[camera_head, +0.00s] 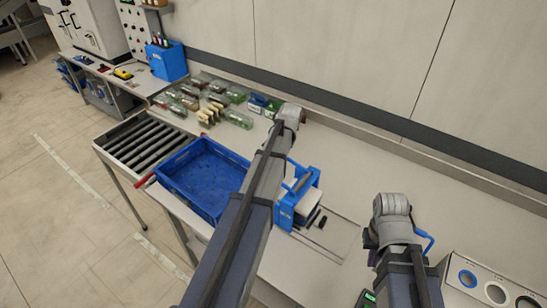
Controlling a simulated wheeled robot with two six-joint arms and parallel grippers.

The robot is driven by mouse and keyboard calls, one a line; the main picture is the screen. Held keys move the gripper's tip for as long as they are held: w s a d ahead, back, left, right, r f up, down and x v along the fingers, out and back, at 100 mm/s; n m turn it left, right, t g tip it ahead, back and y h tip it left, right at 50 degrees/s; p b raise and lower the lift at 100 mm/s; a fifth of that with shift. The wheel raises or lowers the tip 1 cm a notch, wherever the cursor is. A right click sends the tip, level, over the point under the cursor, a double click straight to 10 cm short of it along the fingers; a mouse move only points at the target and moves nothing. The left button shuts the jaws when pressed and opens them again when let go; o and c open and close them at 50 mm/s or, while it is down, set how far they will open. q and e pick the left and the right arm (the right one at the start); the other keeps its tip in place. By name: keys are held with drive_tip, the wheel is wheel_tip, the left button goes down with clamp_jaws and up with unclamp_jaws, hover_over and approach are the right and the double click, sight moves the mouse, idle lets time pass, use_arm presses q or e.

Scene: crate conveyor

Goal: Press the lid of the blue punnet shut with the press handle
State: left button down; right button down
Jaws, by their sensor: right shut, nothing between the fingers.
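A blue press (284,216) stands on the bench just right of my left arm, with a grey handle bar (303,181) across its top. A pale block shows below the bar; I cannot tell whether it is a punnet lid. No blue punnet shows clearly, and part of the press is behind my arm. My right gripper (371,250) shows only as a small dark part beside my right arm, right of the press and apart from it. It is shut and empty. My left gripper is hidden behind its own arm.
An empty blue crate (205,219) sits left of the press, beside a roller conveyor (143,141). Several filled punnets (208,93) stand at the back. A grey panel with round openings (491,282) is at the lower right. Bench right of the press is mostly bare.

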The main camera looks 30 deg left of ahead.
use_arm(q)
drive_tip(key=p+v, duration=0.8)
drive_tip(key=v, duration=0.2)
drive_tip(key=shift+w+a+p, duration=0.3)
drive_tip(key=shift+a+p, duration=0.05)
drive_tip(key=shift+r, duration=0.1)
idle(0.5)
drive_tip(key=s+d+f+m+h+b, duration=0.1)
drive_tip(key=s+d+f+b, duration=1)
drive_tip(key=d+f, duration=0.1)
drive_tip(key=s+d+f+m+b, duration=0.1)
drive_tip(key=s+d+f+b, duration=1)
drive_tip(key=d, duration=0.4)
drive_tip(key=shift+f+g+h+b, duration=0.4)
drive_tip(key=shift+f+b, duration=0.1)
drive_tip(key=shift+b, duration=0.2)
